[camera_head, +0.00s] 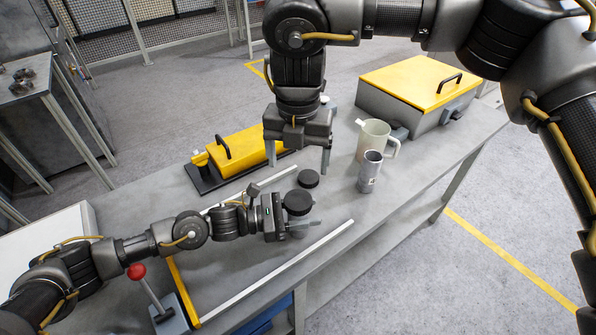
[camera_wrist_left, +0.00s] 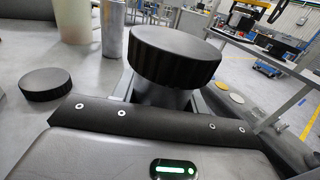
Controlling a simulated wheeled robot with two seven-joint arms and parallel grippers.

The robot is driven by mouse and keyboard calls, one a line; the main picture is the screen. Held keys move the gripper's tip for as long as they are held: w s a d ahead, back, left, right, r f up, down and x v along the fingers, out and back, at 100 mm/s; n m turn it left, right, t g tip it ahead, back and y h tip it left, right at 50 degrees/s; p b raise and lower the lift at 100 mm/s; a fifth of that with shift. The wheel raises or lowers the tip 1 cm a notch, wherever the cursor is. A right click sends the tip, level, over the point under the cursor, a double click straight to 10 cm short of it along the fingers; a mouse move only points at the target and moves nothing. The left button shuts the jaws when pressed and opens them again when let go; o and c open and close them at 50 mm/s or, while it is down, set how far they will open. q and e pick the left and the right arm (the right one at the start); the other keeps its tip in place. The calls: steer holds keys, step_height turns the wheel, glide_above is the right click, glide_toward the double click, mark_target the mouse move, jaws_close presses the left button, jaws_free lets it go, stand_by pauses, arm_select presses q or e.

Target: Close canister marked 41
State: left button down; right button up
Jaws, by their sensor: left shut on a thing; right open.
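My left gripper (camera_head: 300,217) is shut on a grey canister (camera_wrist_left: 160,94) with a black lid (camera_wrist_left: 175,55) on top; the lid also shows in the head view (camera_head: 298,201). Most of this canister is hidden, and no number shows on it. A second black lid (camera_head: 308,178) lies loose on the table just behind; it is at the left in the left wrist view (camera_wrist_left: 46,84). A grey canister (camera_head: 369,173) stands upright with no lid on it; its small label is too small to read. My right gripper (camera_head: 298,162) is open and empty, fingers pointing down, above and behind the lids.
A pale jug (camera_head: 373,139) stands behind the lidless canister. A yellow-topped grey box (camera_head: 409,80) is at the back right, and a yellow handled case (camera_head: 238,150) at the back left. White rails (camera_head: 290,266) and a red-knobbed lever (camera_head: 137,271) are near the front.

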steer(key=shift+r, duration=0.3)
arm_select(q)
steer(key=c, duration=0.7)
jaws_free()
steer(key=a+b, duration=0.1)
steer(key=a, duration=0.2)
steer(key=s+a+b, duration=0.1)
steer(key=a, duration=0.2)
steer(key=a+b, duration=0.1)
steer(key=a, duration=0.2)
steer(key=shift+s+a+f, duration=0.1)
steer(key=shift+s+a, duration=0.2)
steer(key=shift+a, duration=0.5)
arm_select(e)
step_height(320, 180, down, 3)
steer(key=shift+f, duration=0.1)
arm_select(q)
steer(key=shift+s+a, duration=0.1)
